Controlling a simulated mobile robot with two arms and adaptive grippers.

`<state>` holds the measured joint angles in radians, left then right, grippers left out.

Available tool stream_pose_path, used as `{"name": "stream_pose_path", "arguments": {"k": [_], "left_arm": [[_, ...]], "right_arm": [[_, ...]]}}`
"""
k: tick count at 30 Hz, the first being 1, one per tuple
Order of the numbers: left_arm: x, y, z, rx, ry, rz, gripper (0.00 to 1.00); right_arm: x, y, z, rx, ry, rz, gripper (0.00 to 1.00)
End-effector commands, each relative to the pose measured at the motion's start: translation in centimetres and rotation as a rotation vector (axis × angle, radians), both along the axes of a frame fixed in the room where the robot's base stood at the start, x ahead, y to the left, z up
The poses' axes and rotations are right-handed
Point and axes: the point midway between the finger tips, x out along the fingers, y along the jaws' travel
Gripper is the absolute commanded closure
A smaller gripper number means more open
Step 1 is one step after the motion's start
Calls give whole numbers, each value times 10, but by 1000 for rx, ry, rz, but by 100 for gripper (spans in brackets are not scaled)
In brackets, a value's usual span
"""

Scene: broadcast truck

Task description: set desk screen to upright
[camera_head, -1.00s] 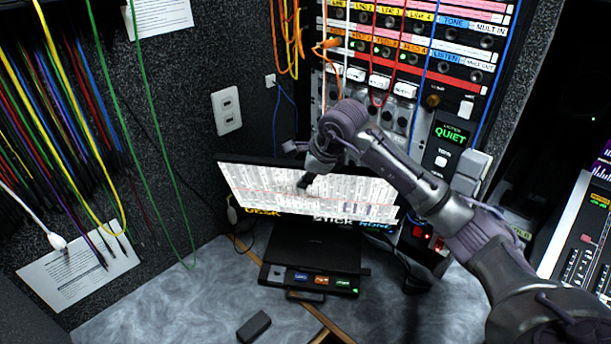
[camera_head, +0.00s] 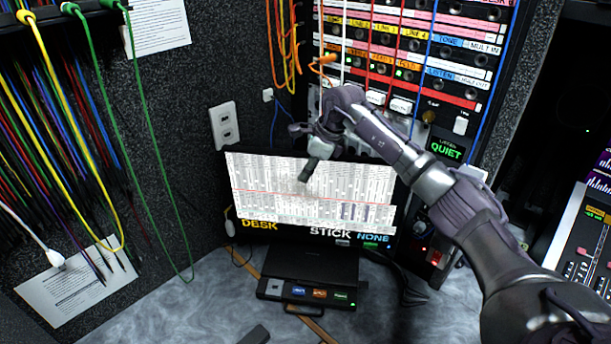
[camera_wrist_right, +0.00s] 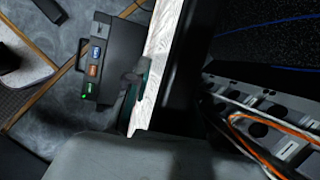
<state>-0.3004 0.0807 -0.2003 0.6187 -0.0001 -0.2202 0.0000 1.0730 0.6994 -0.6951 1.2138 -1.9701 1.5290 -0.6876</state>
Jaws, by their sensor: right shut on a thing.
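The desk screen (camera_head: 310,190) stands behind a black box on the grey desk, showing a white page with a red line. Its lower bezel reads DESK, STICK and NONE. It now looks close to upright. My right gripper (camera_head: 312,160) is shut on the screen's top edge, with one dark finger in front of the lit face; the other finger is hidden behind. In the right wrist view the screen (camera_wrist_right: 160,45) shows nearly edge-on, with my gripper (camera_wrist_right: 138,88) at its edge. My left gripper is not in view.
The black box (camera_head: 308,264) with lit buttons sits in front of the screen. A patch panel (camera_head: 415,50) with hanging cables rises behind. A mixing console (camera_head: 585,245) is at the right. A small dark block (camera_head: 252,335) lies on the desk (camera_head: 170,310).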

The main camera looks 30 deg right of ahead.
Motion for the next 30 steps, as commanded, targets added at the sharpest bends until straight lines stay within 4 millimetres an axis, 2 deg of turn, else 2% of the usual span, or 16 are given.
{"name": "stream_pose_path", "arguments": {"k": [7,8,11,20,23,26,30], "left_arm": [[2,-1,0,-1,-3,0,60],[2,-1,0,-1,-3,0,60],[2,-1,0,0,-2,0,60],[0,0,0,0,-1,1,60],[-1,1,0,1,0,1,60],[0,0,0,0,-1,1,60],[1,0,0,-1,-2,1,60]], "right_arm": [[4,-5,4,-8,-22,-6,100],[4,-5,4,-8,-23,-7,72],[4,-4,4,-7,-20,-5,55],[2,-2,2,-5,-14,-3,54],[1,-4,7,-5,-14,-3,54],[-3,-8,20,-5,-15,-5,54],[-12,-16,47,-7,-17,-5,54]]}}
